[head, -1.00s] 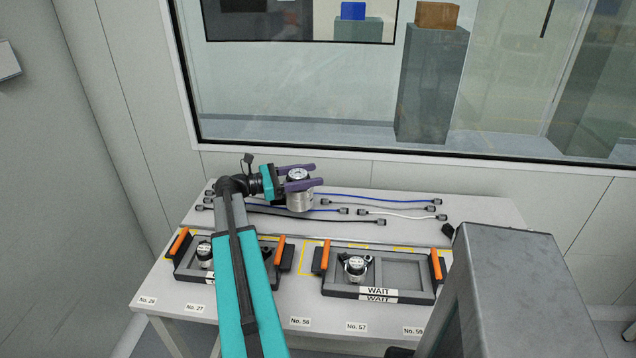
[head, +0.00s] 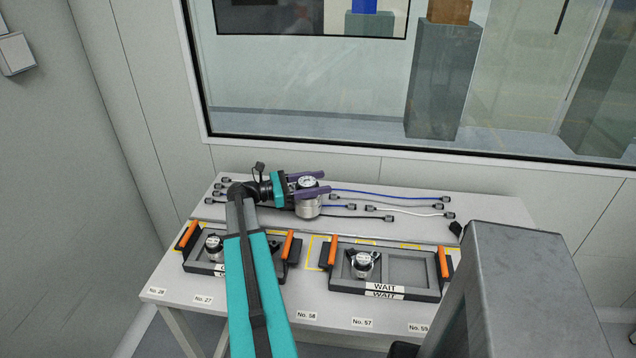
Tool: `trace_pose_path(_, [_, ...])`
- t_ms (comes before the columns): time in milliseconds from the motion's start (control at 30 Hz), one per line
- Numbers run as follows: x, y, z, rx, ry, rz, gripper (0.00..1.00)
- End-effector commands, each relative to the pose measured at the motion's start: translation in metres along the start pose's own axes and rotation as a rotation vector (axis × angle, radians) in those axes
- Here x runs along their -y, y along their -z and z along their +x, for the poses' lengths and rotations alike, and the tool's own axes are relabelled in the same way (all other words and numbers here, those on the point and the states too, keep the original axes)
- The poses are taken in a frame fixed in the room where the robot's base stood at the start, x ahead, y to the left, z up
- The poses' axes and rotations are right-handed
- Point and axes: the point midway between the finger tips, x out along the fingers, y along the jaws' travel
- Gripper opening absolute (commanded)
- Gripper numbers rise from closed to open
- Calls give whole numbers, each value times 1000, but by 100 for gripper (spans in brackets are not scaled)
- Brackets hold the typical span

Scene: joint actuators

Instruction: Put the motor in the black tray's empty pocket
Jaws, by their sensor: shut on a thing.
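My gripper (head: 325,183) has two purple fingers, shut on a silver cylindrical motor (head: 307,208). The motor looks upright, in front of the cables at the back of the table; its exact height is unclear. A dark tray (head: 372,291) with a "WAIT" label and orange handles lies at the right. Its left pocket holds a motor (head: 363,262); its right pocket (head: 408,268) is empty. Another black tray (head: 202,265) with orange handles lies at the left. A motor (head: 213,247) sits in its left pocket. My arm hides its middle, most of its label and part of its right pocket.
Blue, white and black cables (head: 388,193) lie along the back of the white table (head: 330,320). Yellow marks show around the trays. Number labels line the front edge. A grey column (head: 500,290) blocks the right front. A window (head: 310,90) stands behind.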

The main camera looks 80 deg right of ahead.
Motion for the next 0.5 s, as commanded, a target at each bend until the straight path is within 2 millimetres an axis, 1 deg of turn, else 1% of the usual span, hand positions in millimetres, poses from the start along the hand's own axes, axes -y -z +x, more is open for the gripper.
trace_pose_path(67, [0, 0, 0, 6, 0, 2, 0])
trace_pose_path(400, [0, 27, 1, 6, 1, 0, 0])
trace_pose_path(500, [0, 31, 1, 6, 1, 1, 0])
